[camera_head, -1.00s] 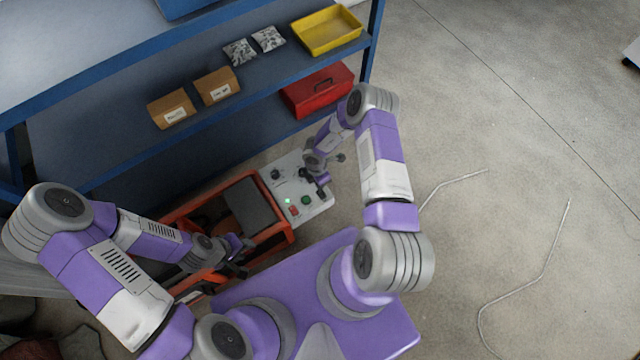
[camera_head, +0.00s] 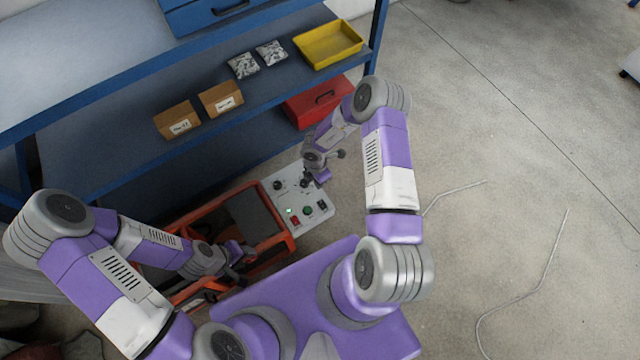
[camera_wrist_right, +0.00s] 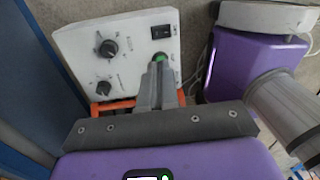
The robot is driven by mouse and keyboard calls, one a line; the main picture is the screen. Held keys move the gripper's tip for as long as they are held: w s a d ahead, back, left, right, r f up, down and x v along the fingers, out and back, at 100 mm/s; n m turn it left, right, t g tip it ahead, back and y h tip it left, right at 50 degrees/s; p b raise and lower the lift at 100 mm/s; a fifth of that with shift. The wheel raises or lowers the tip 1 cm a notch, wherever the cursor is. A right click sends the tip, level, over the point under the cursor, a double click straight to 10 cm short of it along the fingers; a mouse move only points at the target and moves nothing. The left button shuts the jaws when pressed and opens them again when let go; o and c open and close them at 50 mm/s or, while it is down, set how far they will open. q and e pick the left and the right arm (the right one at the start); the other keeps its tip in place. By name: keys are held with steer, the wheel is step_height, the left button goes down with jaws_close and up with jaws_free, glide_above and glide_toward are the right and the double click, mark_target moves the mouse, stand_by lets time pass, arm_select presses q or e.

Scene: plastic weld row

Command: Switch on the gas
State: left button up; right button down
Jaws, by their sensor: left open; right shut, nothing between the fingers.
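A white control panel (camera_head: 284,181) sits on the end of an orange-framed machine (camera_head: 285,243). It carries dark knobs, a small lit green lamp (camera_head: 289,211), a red button (camera_head: 295,221), a green button (camera_head: 307,210) and a black switch (camera_head: 322,205). The right wrist view shows two knobs (camera_wrist_right: 108,48), a black rocker switch (camera_wrist_right: 160,32) and something green (camera_wrist_right: 160,58) partly behind the fingertips. My right gripper (camera_wrist_right: 160,72) is shut and empty over the panel; contact cannot be told. My left gripper (camera_head: 247,253) is open over the machine's frame.
A blue shelf unit (camera_head: 100,110) stands behind the machine with boxes (camera_head: 222,98), packets (camera_head: 271,53), a yellow tray (camera_head: 361,42) and a red toolbox (camera_head: 300,113). Thin cables (camera_head: 560,240) lie on the otherwise clear floor at right.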

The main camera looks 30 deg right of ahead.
steer(key=s+a+r+m+t+y, duration=0.1)
steer(key=s+a+r+m, duration=0.3)
steer(key=m, duration=0.7)
steer(key=s+a+r+m+t+y, duration=0.1)
steer(key=s+a+r+m+y, duration=0.2)
steer(key=s+a+m, duration=0.5)
steer(key=s+r+m, duration=0.1)
steer(key=s+m, duration=0.1)
steer(key=m, duration=0.1)
steer(key=shift+a, duration=0.3)
steer(key=shift+s, duration=0.1)
